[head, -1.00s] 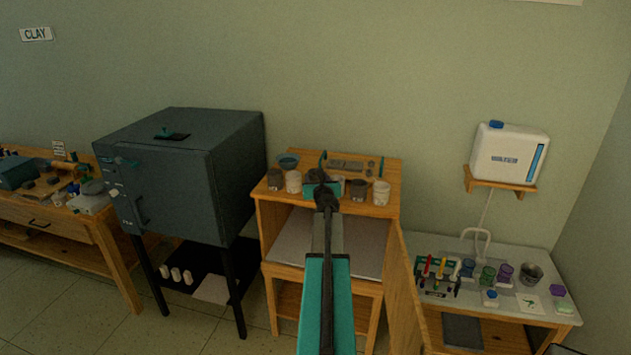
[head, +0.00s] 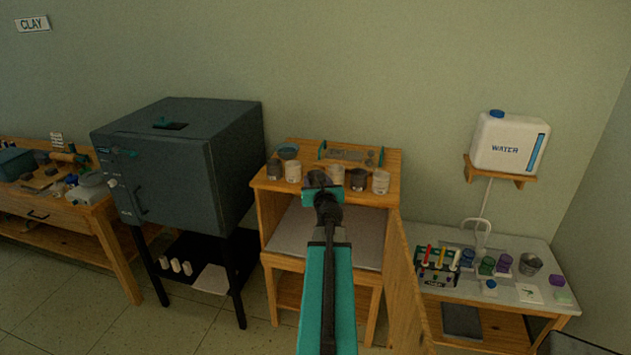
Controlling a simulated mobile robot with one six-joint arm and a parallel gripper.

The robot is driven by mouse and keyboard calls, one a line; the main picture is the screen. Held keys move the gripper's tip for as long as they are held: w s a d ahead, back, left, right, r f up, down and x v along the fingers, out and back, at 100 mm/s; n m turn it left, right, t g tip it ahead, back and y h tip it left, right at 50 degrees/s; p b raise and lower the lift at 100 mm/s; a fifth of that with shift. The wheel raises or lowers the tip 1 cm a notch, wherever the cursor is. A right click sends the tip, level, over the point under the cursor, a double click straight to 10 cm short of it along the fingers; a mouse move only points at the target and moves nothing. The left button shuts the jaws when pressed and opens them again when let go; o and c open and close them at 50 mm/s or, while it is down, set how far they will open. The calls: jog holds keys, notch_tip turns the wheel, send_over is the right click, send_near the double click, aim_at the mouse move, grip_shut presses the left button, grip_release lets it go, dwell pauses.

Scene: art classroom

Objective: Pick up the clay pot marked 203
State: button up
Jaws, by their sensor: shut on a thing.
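My gripper (head: 322,184) is at the front middle of the wooden stand's top, seen from behind over my arm. It is shut on a clay pot, mostly hidden by the gripper and wrist. A pale pot (head: 337,174) shows right at the gripper's far side; I cannot tell for sure that it is the one held. To the right stand a dark pot (head: 358,180) and a pale pot (head: 381,182). To the left stand a dark pot (head: 275,170) and a pale pot (head: 294,172). The number 203 cannot be read on any pot.
The wooden stand (head: 270,187) has a bowl (head: 288,152) and a tool rack (head: 350,155) at its back. A dark kiln (head: 175,170) stands close on the left. An open wooden door (head: 405,290) juts out on the right, beside a table with brushes and cups.

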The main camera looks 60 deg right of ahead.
jog(key=shift+v, duration=0.95)
jog(key=shift+a, duration=0.15)
jog(key=shift+w+f, duration=0.1)
jog(key=shift+w, duration=0.05)
